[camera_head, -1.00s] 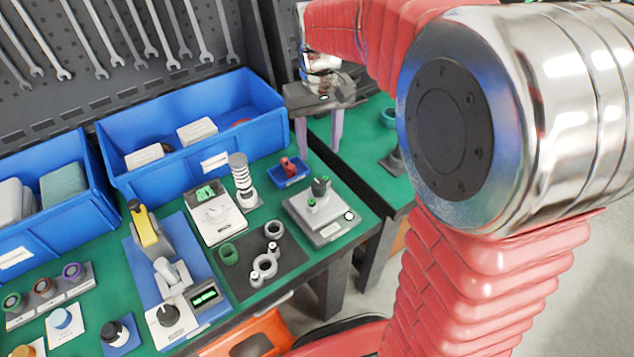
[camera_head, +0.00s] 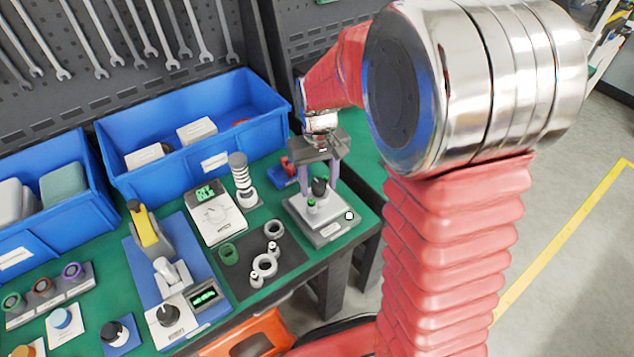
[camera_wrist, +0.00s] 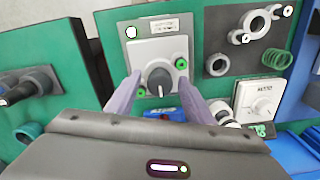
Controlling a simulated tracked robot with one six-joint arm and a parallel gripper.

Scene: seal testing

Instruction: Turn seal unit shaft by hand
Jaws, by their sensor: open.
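The seal unit (camera_head: 321,220) is a light grey block on a plate at the right end of the green bench. I cannot tell the height of the tips against the shaft.
A small blue tray with a red part (camera_head: 286,166) sits just behind the unit. Left of it are a dark mat (camera_head: 262,278) with rings, a ribbed cylinder (camera_head: 241,178) and a dial box (camera_head: 215,212). A large blue bin (camera_head: 200,150) stands behind. Floor lies beyond the right edge.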

